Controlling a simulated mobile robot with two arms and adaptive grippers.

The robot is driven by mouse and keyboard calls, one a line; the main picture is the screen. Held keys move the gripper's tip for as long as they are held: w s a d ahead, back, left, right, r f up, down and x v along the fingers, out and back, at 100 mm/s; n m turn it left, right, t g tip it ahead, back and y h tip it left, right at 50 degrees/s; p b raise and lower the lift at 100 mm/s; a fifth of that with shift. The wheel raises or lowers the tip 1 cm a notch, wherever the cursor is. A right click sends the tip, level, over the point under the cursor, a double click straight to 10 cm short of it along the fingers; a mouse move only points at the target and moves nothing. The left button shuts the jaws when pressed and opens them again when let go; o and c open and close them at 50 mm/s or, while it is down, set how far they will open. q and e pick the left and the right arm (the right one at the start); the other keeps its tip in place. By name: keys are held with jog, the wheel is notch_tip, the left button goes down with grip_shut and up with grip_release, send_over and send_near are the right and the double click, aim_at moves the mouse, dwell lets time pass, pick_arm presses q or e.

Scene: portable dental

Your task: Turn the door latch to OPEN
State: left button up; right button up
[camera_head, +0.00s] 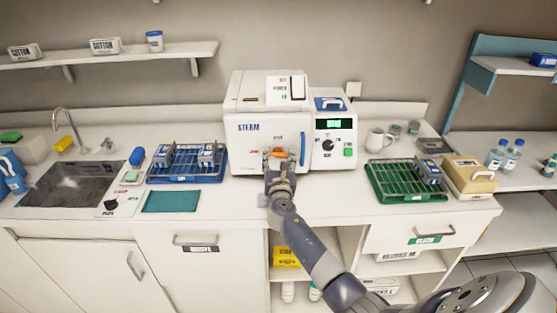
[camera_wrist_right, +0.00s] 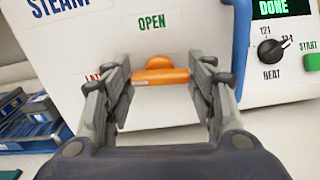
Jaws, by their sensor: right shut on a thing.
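The white steam sterilizer (camera_head: 258,95) stands on the counter, its front door facing me. The orange door latch (camera_wrist_right: 160,76) lies roughly level on the door, below the green OPEN label (camera_wrist_right: 152,22) in the right wrist view. A red label, partly hidden behind the left finger, shows to the left of the latch. My right gripper (camera_wrist_right: 160,80) is shut on the latch, with one finger at each end. In the head view my right gripper (camera_head: 278,163) is at the door and covers part of the orange latch. My left gripper is not in view.
A blue door handle (camera_head: 302,148) is right of the latch. The control panel (camera_head: 334,135) has a lit green display and a dial. A blue rack (camera_head: 187,180) stands left of the sterilizer, a green rack (camera_head: 400,197) right. Clear counter lies in front.

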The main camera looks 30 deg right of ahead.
jog(key=shift+f+m+b, duration=0.1)
jog(key=shift+m+b, duration=4.25)
jog(key=shift+m, duration=4.25)
jog(key=o, duration=1)
jog(key=shift+o, duration=0.2)
jog(key=shift+s, duration=0.1)
jog(key=v, duration=1.2)
